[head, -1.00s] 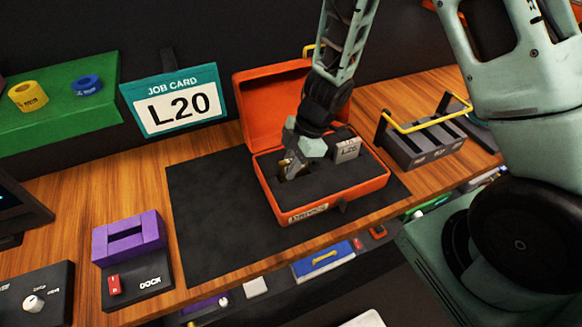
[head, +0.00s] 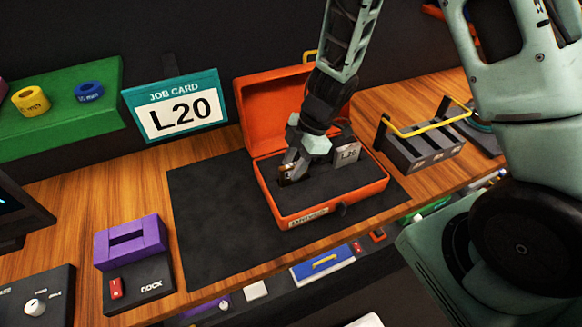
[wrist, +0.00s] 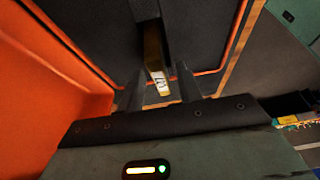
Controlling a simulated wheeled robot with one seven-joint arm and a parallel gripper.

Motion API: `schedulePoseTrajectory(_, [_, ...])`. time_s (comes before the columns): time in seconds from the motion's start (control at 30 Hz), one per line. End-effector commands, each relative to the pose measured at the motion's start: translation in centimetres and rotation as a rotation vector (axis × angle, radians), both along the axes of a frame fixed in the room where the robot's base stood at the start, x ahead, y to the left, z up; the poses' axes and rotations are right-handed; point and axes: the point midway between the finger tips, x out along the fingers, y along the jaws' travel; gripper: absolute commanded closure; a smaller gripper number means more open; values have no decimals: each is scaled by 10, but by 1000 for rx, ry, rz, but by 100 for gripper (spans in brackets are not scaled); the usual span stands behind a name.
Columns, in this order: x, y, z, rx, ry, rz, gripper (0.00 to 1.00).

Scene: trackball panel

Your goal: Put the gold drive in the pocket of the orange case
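The orange case (head: 372,193) stands open on the mat, its lid leaning back and dark foam inside. The gold drive (wrist: 155,72) is upright at the left part of the foam, at a dark slot. A bit of it shows beneath my gripper (head: 288,166) in the head view; how deep it sits is hidden. In the wrist view my gripper's fingers (wrist: 160,85) stand either side of the drive, with narrow gaps showing. A grey drive marked L20 (head: 347,152) stands in the foam on the right.
A job card reading L20 (head: 180,112) stands behind the mat (head: 205,230). A purple dock (head: 130,243) is at left, a dark rack with a yellow handle (head: 428,150) at right. The mat's left half is clear.

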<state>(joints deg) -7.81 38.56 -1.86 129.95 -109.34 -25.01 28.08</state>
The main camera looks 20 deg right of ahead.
Motion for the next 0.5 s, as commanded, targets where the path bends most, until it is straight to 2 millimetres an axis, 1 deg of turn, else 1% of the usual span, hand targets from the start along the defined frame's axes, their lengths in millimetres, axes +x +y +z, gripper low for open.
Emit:
schedulePoseTrajectory(0.03, [0, -4, 14, 0, -3, 2, 65])
schedulePoseTrajectory(0.2, [0, -18, 48, 0, -4, 1, 65])
schedulePoseTrajectory(0.33, [0, -27, 70, -1, -3, 1, 65])
schedulePoseTrajectory(0.5, [0, -35, 86, 1, 0, 1, 65])
